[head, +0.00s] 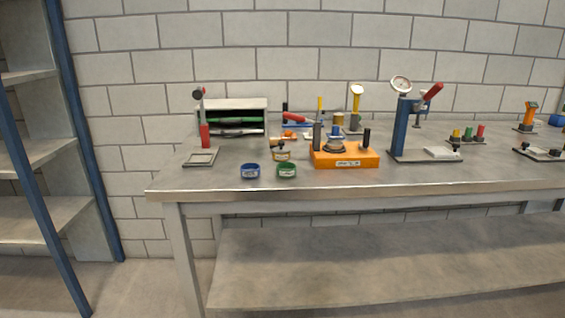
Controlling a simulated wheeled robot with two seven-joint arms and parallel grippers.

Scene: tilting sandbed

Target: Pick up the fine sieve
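Three small round, sieve-like containers sit near the front left of the grey workbench. Each has a pale label, too small to read, so I cannot tell which is the fine sieve. Neither of my grippers is in view.
The workbench (230,185) stands against a block wall. An orange box (345,157) is right of the green container. A stand with a red handle (204,136) is left, before a grey open-fronted cabinet (232,105). A blue press with a gauge (403,126) stands right. Shelving (45,150) is far left.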

